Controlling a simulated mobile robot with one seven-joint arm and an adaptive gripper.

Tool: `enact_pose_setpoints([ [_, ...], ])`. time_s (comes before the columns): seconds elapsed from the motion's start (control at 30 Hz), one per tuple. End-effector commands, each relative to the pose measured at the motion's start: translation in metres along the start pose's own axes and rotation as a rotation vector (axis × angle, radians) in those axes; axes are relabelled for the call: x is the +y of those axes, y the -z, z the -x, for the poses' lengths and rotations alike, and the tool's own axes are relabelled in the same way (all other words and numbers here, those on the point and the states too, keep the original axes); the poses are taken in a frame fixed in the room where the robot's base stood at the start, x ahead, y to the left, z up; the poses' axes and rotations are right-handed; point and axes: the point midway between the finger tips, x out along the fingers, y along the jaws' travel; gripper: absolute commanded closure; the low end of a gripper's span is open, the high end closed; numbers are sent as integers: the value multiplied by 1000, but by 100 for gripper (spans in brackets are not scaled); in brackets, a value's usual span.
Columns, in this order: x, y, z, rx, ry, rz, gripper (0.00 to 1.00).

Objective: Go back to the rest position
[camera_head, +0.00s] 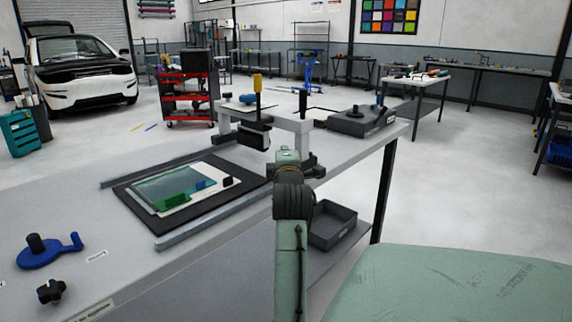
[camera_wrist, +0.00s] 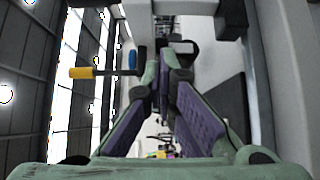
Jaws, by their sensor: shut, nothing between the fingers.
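My green arm reaches over the workbench (camera_head: 85,210) in the head view. In that view its wrist hides the gripper's fingers. In the wrist view my gripper (camera_wrist: 166,82) shows two green fingers with purple pads. The fingers meet at their far ends, shut with nothing held. A yellow-handled tool (camera_head: 257,82) stands upright at the grey raised stand (camera_head: 303,127) behind my wrist. The yellow handle also shows left of the fingers in the wrist view (camera_wrist: 82,73), apart from them.
A black mat (camera_head: 135,208) with a film sheet and green and blue pieces lies between two metal rails. A blue crank-like tool (camera_head: 42,256) and a black knob (camera_head: 50,291) lie front left. A dark box (camera_head: 362,122) sits at the back right. A tray (camera_head: 333,224) is below.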

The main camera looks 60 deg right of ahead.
Motion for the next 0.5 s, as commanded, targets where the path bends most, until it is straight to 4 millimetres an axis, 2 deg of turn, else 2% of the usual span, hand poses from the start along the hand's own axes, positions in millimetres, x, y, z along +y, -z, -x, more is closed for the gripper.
enact_pose_setpoints([
  [0.1,-1,-1,17,-1,-2,0,100],
  [0.2,-1,0,24,-1,0,0,100],
  [0.5,1,0,28,0,0,0,100],
])
